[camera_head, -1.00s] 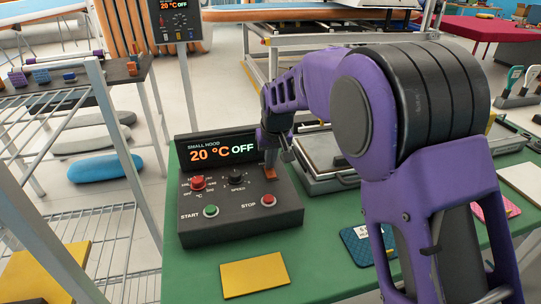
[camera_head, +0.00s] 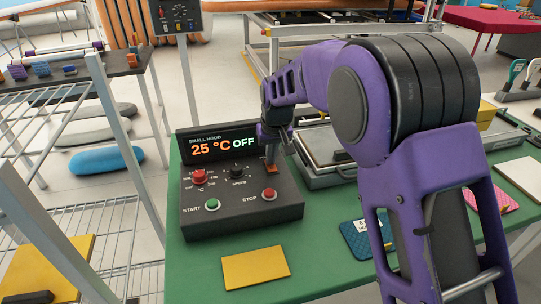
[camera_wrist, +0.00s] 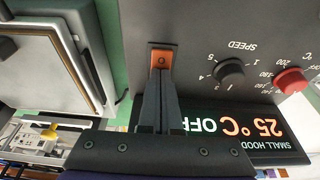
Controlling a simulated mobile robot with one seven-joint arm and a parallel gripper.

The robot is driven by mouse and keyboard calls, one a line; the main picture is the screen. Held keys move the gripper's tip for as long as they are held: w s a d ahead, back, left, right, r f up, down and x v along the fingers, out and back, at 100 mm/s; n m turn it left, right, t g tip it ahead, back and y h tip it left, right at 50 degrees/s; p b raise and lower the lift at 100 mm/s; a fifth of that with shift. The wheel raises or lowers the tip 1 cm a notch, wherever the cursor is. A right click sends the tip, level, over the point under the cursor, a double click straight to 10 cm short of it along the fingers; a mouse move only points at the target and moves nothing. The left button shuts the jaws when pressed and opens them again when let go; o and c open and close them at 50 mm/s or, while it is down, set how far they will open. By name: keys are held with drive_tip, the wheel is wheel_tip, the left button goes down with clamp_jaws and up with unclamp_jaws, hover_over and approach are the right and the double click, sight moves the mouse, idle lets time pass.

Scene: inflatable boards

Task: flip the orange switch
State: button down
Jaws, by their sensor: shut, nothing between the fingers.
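The orange switch (camera_wrist: 162,57) sits on the top of the dark control box (camera_wrist: 210,30), beside the speed knob. In the head view the orange switch (camera_head: 271,166) shows just under my gripper (camera_head: 271,150), on the right side of the box (camera_head: 240,215). In the wrist view my gripper (camera_wrist: 160,75) is shut and empty. Its fingertips are at the lower edge of the switch, overlapping it; I cannot tell whether they touch. The display (camera_head: 218,147) reads SMALL HOOD, 25 °C and OFF.
The box also carries a red temperature knob (camera_head: 199,176), a black speed knob (camera_head: 238,172), a green START button (camera_head: 212,205) and a red STOP button (camera_head: 269,194). A metal press (camera_head: 325,160) stands right of it. A yellow sheet (camera_head: 255,268) lies in front on the green table.

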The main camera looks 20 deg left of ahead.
sight(273, 170)
drive_tip(key=shift+s+d+f, duration=0.1)
drive_tip(key=shift+s+d, duration=0.3)
drive_tip(key=shift+r, duration=0.25)
drive_tip(key=p+v, duration=0.3)
drive_tip(key=v, duration=0.1)
drive_tip(key=shift+w+a+r, duration=0.2)
drive_tip(key=shift+w+r, duration=0.05)
drive_tip(key=shift+w, duration=0.1)
drive_tip(key=v, duration=0.9)
drive_tip(key=shift+s+d, duration=0.2)
drive_tip(key=shift+s, duration=0.2)
drive_tip(key=shift+w+a+r, duration=0.25)
drive_tip(key=shift+w+a, duration=0.25)
drive_tip(key=shift+w, duration=0.1)
